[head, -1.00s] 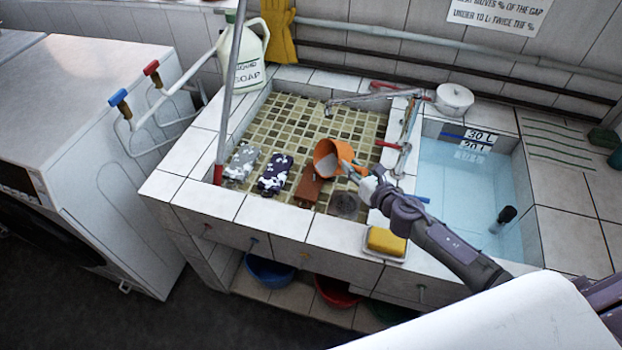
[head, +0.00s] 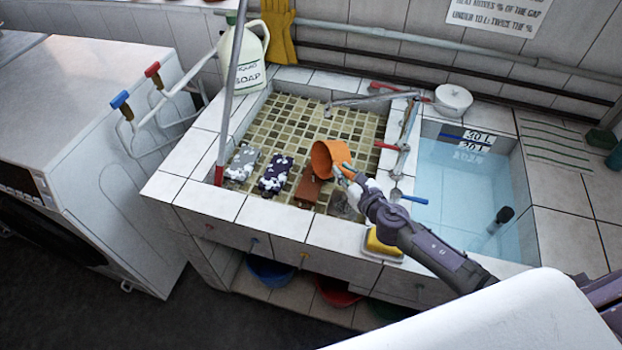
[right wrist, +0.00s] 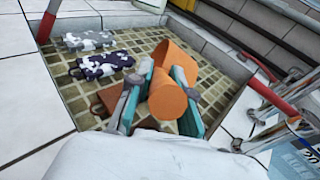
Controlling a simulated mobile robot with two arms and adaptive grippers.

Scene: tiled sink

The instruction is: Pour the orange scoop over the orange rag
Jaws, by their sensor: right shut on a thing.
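The orange scoop (head: 325,158) is above the tiled basin, tipped with its mouth turned to the left. My right gripper (head: 352,176) is shut on the scoop's handle. In the right wrist view the handle (right wrist: 168,97) sits between the two fingers and the cup (right wrist: 180,62) is beyond them. The brownish-orange rag (head: 308,188) lies on the basin floor just below and left of the scoop; in the right wrist view the gripper partly hides it (right wrist: 108,98). I cannot see any powder in the scoop or on the rag. My left gripper is out of view.
Two patterned rags, grey (head: 243,162) and dark purple (head: 275,174), lie left of the orange rag. A blue water basin (head: 460,190) is at right. A yellow sponge (head: 382,243) is on the front ledge. A soap jug (head: 243,58) stands behind.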

